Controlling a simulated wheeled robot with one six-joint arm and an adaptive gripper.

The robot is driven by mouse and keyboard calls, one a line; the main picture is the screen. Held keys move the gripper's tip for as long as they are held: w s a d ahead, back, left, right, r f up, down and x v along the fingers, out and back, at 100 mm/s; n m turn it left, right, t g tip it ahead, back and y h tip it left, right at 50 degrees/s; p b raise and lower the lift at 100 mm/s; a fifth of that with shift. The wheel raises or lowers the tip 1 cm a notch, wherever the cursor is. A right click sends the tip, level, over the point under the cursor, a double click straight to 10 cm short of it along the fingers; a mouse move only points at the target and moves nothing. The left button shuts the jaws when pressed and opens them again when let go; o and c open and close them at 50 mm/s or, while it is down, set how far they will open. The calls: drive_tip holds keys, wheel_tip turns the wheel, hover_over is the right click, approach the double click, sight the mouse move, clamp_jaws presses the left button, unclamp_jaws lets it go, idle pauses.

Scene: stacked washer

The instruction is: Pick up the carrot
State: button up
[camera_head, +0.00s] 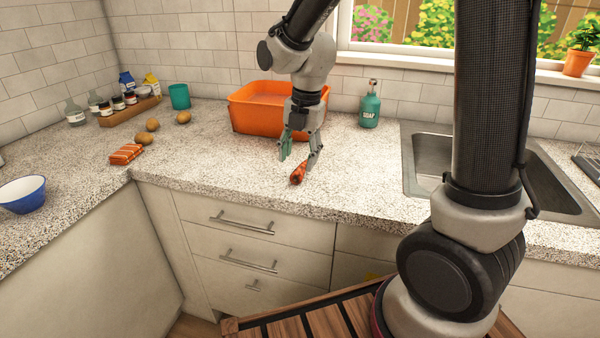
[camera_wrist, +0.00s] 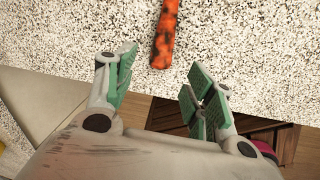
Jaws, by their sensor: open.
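The carrot (camera_head: 298,174) is orange with dark marks and lies on the speckled counter near its front edge. In the wrist view the carrot (camera_wrist: 166,34) runs up out of the top of the picture, so its far end is cut off. My gripper (camera_head: 299,160) is open and empty, just above and beside the carrot in the head view. In the wrist view my gripper (camera_wrist: 164,88) shows its green pads spread apart, with the carrot's near end beyond the fingertips and between their lines.
An orange tub (camera_head: 262,108) stands behind my gripper. A soap bottle (camera_head: 369,106) and a sink (camera_head: 430,160) are to the right. Potatoes (camera_head: 146,138), an orange-striped packet (camera_head: 126,153) and a teal cup (camera_head: 179,96) are to the left. The counter left of the carrot is clear.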

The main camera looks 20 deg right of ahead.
sight(297, 172)
drive_tip(key=f, duration=0.5)
drive_tip(key=shift+w+a+f, duration=0.1)
drive_tip(key=shift+a+f, duration=0.15)
drive_tip(key=shift+f, duration=0.1)
drive_tip(key=shift+c, duration=0.4)
clamp_jaws()
wheel_tip(297, 172, up, 10)
